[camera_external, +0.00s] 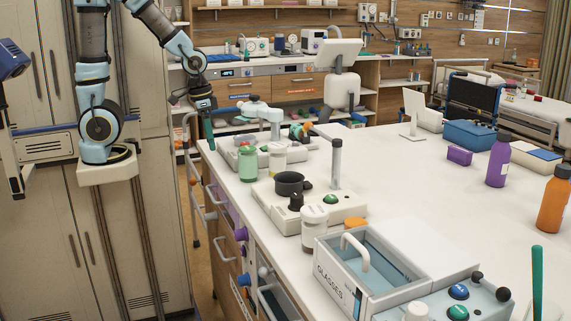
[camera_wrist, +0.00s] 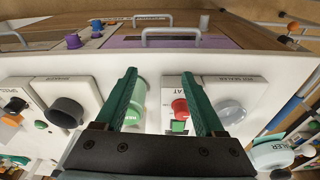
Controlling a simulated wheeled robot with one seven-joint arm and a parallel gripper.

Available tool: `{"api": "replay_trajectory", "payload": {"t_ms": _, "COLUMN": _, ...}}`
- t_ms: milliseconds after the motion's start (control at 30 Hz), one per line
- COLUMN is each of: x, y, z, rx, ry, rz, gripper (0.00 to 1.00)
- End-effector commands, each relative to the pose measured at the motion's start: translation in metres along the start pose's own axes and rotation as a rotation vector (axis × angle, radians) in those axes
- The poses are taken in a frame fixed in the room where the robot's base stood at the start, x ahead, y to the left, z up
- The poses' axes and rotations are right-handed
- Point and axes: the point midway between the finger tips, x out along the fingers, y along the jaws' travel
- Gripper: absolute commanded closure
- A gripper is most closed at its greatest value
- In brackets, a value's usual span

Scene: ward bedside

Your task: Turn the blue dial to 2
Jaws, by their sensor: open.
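My gripper (camera_external: 208,128) hangs above the counter's far left edge, fingers down. Its two green fingers are apart and empty in the wrist view (camera_wrist: 159,80). A blue knob (camera_external: 244,280) sits on the cabinet front below the counter's left edge, well away from my gripper; a blue knob also shows at upper left in the wrist view (camera_wrist: 74,41). A second blue round control (camera_external: 459,291) is on the pale box at the front right. I cannot tell which is the dial, and no scale or number is readable.
A purple knob (camera_external: 241,234) and drawer handles stick out of the cabinet front. The counter's middle (camera_external: 400,190) is clear.

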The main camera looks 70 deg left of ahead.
Motion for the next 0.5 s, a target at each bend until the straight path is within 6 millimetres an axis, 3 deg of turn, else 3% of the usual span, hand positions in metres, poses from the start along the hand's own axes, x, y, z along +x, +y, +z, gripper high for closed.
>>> {"api": "replay_trajectory", "payload": {"t_ms": 100, "x": -0.023, "y": 0.003, "z": -0.005, "rx": 0.004, "ry": 0.003, "rz": 0.001, "gripper": 0.29}}
{"api": "replay_trajectory", "payload": {"t_ms": 500, "x": -0.006, "y": 0.041, "z": -0.012, "rx": 0.008, "ry": -0.049, "rz": -0.009, "gripper": 0.29}}
